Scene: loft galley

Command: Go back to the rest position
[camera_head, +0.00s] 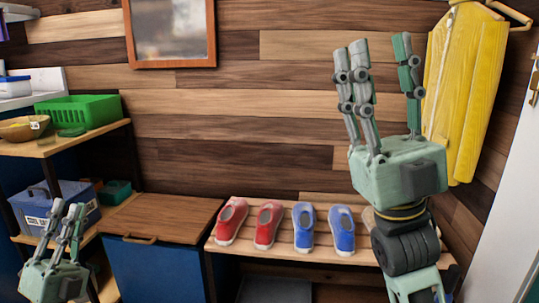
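My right gripper (378,45) is raised high at the right, in front of the wooden wall. Its fingers point up and stand apart, with nothing between them. My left gripper (68,208) is low at the left edge, in front of the shelf unit. Its fingers also point up, look straight, and hold nothing that I can see. The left gripper partly hides a blue-grey box (85,208) on the shelf behind it.
A slatted bench (285,252) carries a red pair (267,226) and a blue pair (304,229) of shoes. A yellow coat (465,95) hangs right of my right gripper. A wooden-topped blue cabinet (155,275) stands left of the bench. A green basket (80,111) sits on the upper shelf.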

